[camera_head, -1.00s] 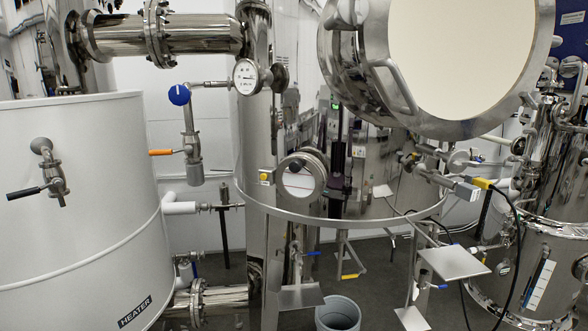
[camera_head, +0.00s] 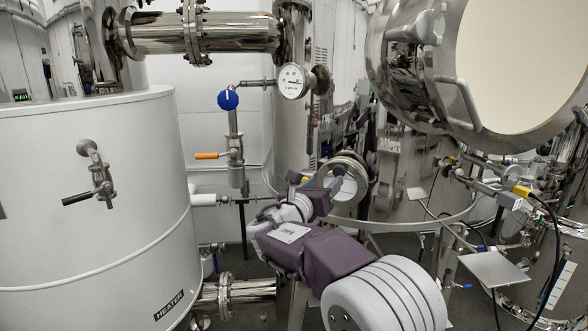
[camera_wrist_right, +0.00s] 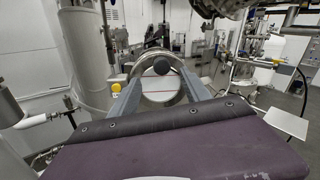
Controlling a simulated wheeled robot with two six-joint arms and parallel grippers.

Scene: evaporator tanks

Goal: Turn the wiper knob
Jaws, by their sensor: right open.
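A round sight glass (camera_head: 349,186) with a metal rim stands on the tank in the middle of the head view. It also shows in the right wrist view (camera_wrist_right: 162,98), with a thin red line across it. A dark round knob (camera_wrist_right: 161,65), which looks like the wiper knob, shows at the glass's upper middle in the right wrist view. My right gripper (camera_wrist_right: 162,76) is open, its two grey fingers pointing at the glass, one each side of the knob. I cannot tell the remaining gap in depth. In the head view my right gripper (camera_head: 332,182) partly covers the glass. My left gripper is out of view.
A yellow button (camera_wrist_right: 116,87) sits just left of the fingers. The white heater tank (camera_head: 90,220) fills the left. A large open round hatch (camera_head: 520,75) hangs at upper right.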

